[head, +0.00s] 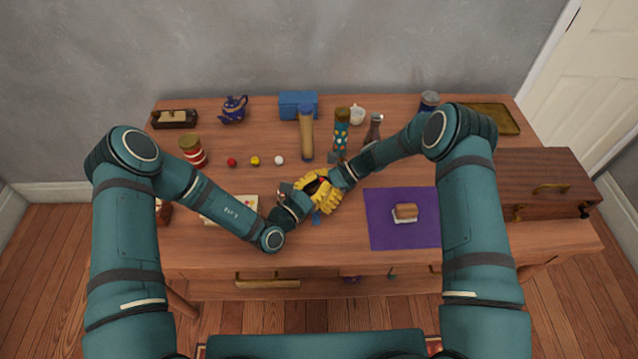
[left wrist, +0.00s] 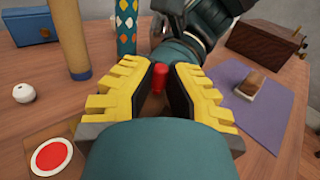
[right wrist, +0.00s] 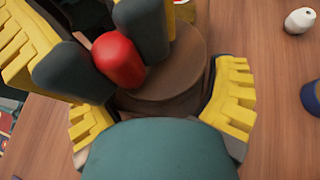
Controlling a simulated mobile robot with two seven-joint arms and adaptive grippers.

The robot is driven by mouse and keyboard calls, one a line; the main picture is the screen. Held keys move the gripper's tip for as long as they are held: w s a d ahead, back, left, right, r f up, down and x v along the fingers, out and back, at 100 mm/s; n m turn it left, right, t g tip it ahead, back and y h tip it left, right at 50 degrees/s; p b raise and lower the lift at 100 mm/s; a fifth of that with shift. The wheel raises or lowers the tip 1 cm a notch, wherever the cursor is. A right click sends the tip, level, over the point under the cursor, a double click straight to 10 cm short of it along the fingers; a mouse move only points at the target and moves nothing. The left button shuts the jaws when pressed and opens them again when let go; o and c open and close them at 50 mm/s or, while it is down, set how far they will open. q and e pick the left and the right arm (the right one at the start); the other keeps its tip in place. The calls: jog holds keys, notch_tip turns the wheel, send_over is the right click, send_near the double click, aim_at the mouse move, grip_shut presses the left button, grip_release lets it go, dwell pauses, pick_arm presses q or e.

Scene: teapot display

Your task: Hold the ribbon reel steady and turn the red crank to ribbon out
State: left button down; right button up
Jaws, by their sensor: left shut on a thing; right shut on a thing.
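The ribbon reel (right wrist: 180,68) is a round brown wooden piece in the right wrist view. My right gripper (right wrist: 160,92) is shut on it, one yellow finger on each side. The red crank (right wrist: 118,60) has a rounded knob above the reel. My left gripper (left wrist: 160,80) is shut on this knob, which also shows between its dark pads in the left wrist view (left wrist: 159,77). In the head view both grippers meet at the table's middle and mostly hide the reel. A small blue piece (head: 316,219) shows just below them; I cannot tell whether it is ribbon.
Tall cylinders (head: 306,135), a blue box (head: 298,104) and a dark blue teapot (head: 233,109) stand behind. Small balls (head: 255,161) lie left of centre. A purple cloth (head: 385,233) with a brown block (head: 405,211) and a wooden chest (head: 550,180) are right.

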pick_arm(q)
jog(key=shift+d+n+t+y, duration=0.25)
jog(key=shift+n+t+y, duration=0.8)
jog(key=shift+y, duration=0.35)
jog(key=shift+w, duration=0.1)
jog(key=c, duration=0.9)
grip_release()
jog(key=shift+c, duration=0.2)
jog(key=shift+a, duration=0.1)
jog(key=v, duration=1.2)
